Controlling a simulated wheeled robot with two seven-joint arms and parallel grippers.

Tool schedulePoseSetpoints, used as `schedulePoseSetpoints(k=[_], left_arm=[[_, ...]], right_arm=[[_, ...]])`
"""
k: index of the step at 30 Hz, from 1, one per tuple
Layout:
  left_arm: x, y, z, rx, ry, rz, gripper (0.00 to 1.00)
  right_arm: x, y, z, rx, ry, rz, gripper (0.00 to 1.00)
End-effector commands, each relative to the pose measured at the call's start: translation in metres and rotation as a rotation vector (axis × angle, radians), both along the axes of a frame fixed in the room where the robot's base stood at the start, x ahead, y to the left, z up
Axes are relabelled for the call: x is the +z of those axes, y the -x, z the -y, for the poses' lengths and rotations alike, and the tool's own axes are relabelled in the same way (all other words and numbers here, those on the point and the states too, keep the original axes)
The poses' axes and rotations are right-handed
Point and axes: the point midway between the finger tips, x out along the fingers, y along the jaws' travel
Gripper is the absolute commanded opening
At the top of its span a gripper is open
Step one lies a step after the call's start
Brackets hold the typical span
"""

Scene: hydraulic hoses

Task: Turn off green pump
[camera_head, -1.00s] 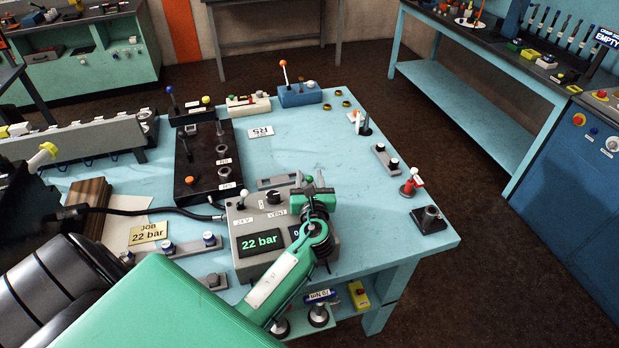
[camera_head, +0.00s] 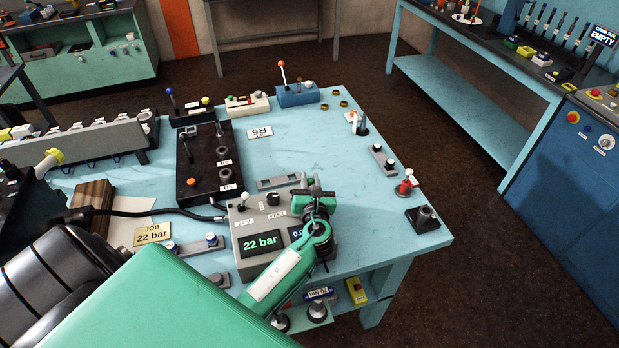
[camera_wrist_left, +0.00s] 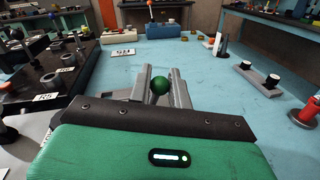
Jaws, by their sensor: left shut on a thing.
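A grey pump box (camera_head: 258,210) stands at the front of the light blue table. It has a lit display (camera_head: 262,243) that reads 22 bar in green, a black dial (camera_head: 273,199) and a white-tipped toggle (camera_head: 243,195). My left gripper (camera_head: 314,189) is at the box's right side, and its arm hides part of the box and a second display. In the left wrist view, a round green knob (camera_wrist_left: 160,86) sits between the two grey fingers of my left gripper (camera_wrist_left: 160,82), which is shut on it. The knob is hidden in the head view. My right gripper is not in view.
A black valve block (camera_head: 208,165) stands behind the box, with a blue box with an orange-tipped lever (camera_head: 297,94) beyond it. A black hose (camera_head: 150,212) runs in from the left. A red fitting (camera_head: 404,187) and black socket (camera_head: 422,219) are at the right edge. The table's middle is clear.

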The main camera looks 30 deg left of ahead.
Motion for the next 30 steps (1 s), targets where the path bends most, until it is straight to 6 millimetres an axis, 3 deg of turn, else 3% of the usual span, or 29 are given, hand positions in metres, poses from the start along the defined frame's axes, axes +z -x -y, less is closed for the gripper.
schedulePoseSetpoints(k=[5, 6, 8, 20, 30], left_arm=[[0.000, 0.000, 0.000, -0.001, -0.001, 0.001, 0.00], [0.000, 0.000, 0.000, -0.001, 0.000, 0.002, 0.27], [0.000, 0.000, 0.000, -0.001, 0.000, 0.002, 0.39], [-0.002, 0.006, 0.005, -0.001, 0.001, 0.000, 0.39], [-0.003, 0.061, 0.049, -0.002, 0.004, 0.001, 0.39]], right_arm=[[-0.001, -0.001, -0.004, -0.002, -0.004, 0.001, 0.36], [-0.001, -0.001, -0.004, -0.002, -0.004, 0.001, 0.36], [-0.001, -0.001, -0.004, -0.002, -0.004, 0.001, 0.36], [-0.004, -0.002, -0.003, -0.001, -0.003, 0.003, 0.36], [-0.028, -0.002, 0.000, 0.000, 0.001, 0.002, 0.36]])
